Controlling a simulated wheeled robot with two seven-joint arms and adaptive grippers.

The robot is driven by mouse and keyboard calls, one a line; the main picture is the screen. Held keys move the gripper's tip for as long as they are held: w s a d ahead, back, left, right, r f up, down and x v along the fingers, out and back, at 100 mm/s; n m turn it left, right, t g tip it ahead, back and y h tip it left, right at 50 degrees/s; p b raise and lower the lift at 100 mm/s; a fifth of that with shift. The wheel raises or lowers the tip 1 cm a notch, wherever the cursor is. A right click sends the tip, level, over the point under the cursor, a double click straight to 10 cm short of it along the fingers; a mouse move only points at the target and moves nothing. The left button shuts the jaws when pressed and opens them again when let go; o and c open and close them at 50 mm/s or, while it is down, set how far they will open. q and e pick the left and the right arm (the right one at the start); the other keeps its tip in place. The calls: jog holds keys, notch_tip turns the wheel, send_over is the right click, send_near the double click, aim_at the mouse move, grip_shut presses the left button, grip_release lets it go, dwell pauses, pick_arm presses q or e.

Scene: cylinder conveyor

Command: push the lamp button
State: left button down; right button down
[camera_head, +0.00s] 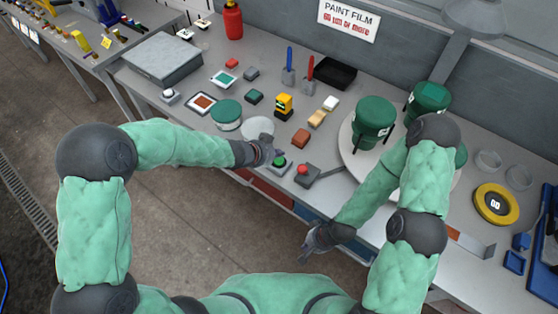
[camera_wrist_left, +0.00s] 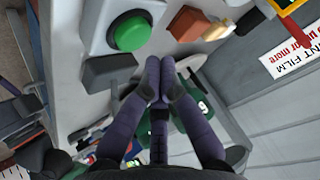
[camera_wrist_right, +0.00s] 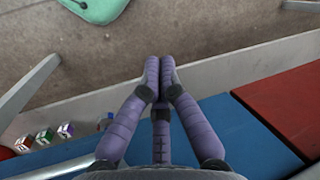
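A green push button (camera_head: 279,162) on a pale grey base sits near the table's front edge. A red button (camera_head: 303,169) on a dark grey box is just right of it. No label shows which button is the lamp's. My left gripper (camera_head: 272,155) is shut and empty, with its fingertips close beside the green button. In the left wrist view the green button (camera_wrist_left: 130,33) is up and left of the shut fingertips (camera_wrist_left: 160,75); I see no contact. My right gripper (camera_head: 305,254) is shut and empty, in front of the table; it also shows in the right wrist view (camera_wrist_right: 160,75).
A grey lamp shade (camera_head: 474,16) hangs at the upper right. A white turntable (camera_head: 352,160) with green canisters (camera_head: 373,122) stands behind my right arm. A brown block (camera_head: 300,138) and a yellow device (camera_head: 284,104) lie behind the buttons. The floor in front is clear.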

notch_tip(320, 180, up, 6)
jog(key=p, duration=0.5)
jog(key=shift+f, duration=0.25)
